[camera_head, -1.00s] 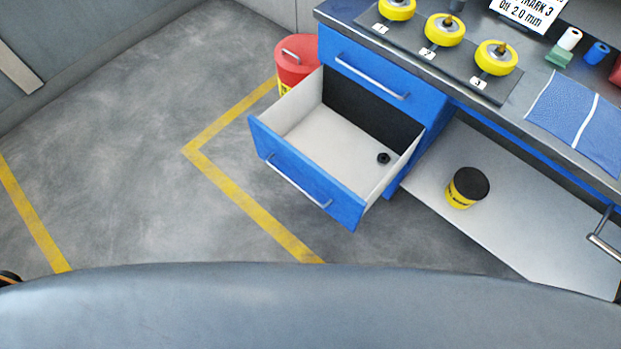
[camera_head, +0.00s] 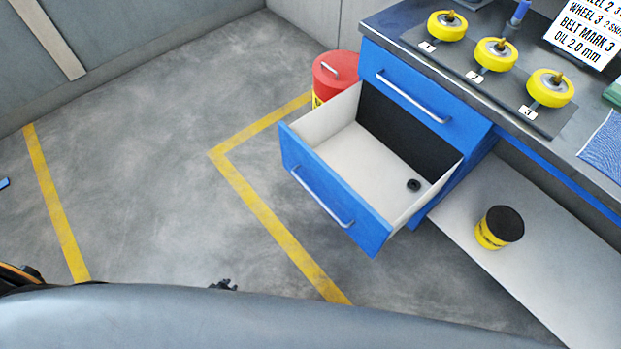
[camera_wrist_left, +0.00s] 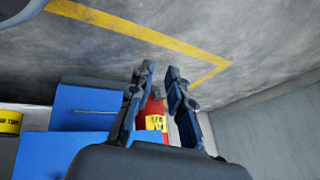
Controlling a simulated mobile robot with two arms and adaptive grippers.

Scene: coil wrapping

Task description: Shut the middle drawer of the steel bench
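The middle drawer (camera_head: 330,199) of the blue steel bench (camera_head: 412,93) is pulled well out, with a silver bar handle (camera_head: 322,196) on its front. A small black round part (camera_head: 413,185) lies inside on its pale floor. The drawer above it is shut. The blue drawer fronts (camera_wrist_left: 85,115) show left of the fingers there. My right gripper is not in view.
A red bin (camera_head: 335,72) stands beside the bench behind the drawer. A yellow and black tin (camera_head: 499,228) sits on the low shelf. Several yellow wheels (camera_head: 497,54) stand on the bench top. The grey floor left of the drawer is clear, with yellow lines.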

